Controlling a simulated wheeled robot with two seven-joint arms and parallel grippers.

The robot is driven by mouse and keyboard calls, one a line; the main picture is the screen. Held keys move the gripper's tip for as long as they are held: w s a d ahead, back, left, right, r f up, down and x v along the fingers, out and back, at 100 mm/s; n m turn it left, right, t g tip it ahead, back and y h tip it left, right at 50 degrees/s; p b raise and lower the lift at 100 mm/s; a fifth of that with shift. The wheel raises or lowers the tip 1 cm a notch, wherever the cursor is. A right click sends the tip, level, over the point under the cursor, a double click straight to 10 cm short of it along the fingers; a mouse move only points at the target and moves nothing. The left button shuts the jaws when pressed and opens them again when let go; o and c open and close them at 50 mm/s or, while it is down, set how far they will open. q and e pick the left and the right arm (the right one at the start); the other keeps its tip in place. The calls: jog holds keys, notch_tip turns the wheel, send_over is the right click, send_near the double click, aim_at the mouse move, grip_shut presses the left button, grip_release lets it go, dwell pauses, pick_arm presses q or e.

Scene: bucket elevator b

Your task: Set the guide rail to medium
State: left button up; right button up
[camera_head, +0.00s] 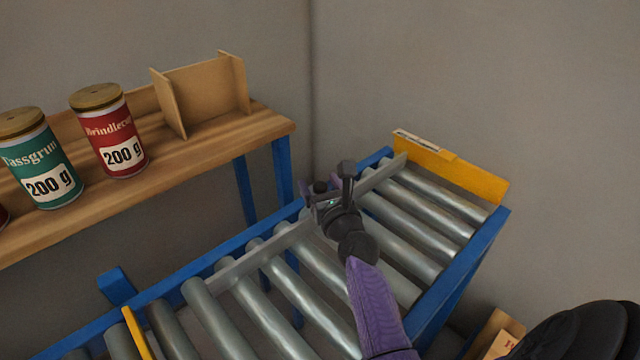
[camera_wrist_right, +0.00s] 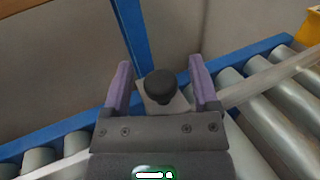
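The guide rail (camera_head: 265,250) is a long grey bar lying lengthwise above the conveyor rollers; it also shows in the right wrist view (camera_wrist_right: 272,80). A black round knob (camera_wrist_right: 160,84) on a light grey plate (camera_wrist_right: 178,103) is at the rail's middle. My right gripper (camera_head: 322,188) is over the rail there. In the wrist view its two purple fingers (camera_wrist_right: 162,88) stand on either side of the knob, with a visible gap on both sides. The gripper hides part of the rail. My left gripper is not in view.
The roller conveyor has a blue frame (camera_head: 470,255) and a yellow end plate (camera_head: 455,172). A wooden shelf (camera_head: 215,140) at the left holds a teal can (camera_head: 40,160), a red can (camera_head: 110,130) and a wooden holder (camera_head: 205,92). A grey wall stands behind.

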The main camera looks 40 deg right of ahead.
jog(key=p+v, duration=0.2)
jog(key=v, duration=0.8)
jog(key=shift+p, duration=0.3)
